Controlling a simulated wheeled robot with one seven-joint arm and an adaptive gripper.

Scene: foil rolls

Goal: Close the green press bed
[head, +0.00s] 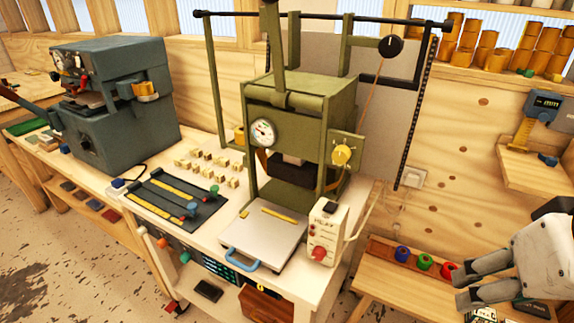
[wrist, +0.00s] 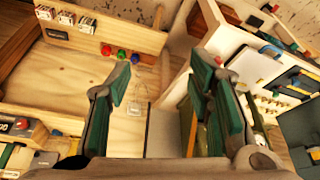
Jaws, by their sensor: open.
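The olive green press (head: 305,105) stands on a pale bench in the middle of the head view. Its flat grey bed (head: 265,232) sticks out at the front, with a yellow strip lying on it and a blue handle (head: 254,261) on its front edge. The bed (wrist: 246,68) and its blue handle (wrist: 270,50) also show at the upper right of the wrist view. My gripper (head: 464,284) is at the lower right of the head view, well to the right of the bed and apart from it. In the wrist view its fingers (wrist: 163,88) are spread and empty.
A white heat box (head: 325,232) with a red knob stands right beside the bed. A dark tray (head: 172,200) with yellow strips lies to its left, and a blue-grey machine (head: 115,95) stands further left. A low wooden bench (head: 385,290) with coloured rolls is near my gripper.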

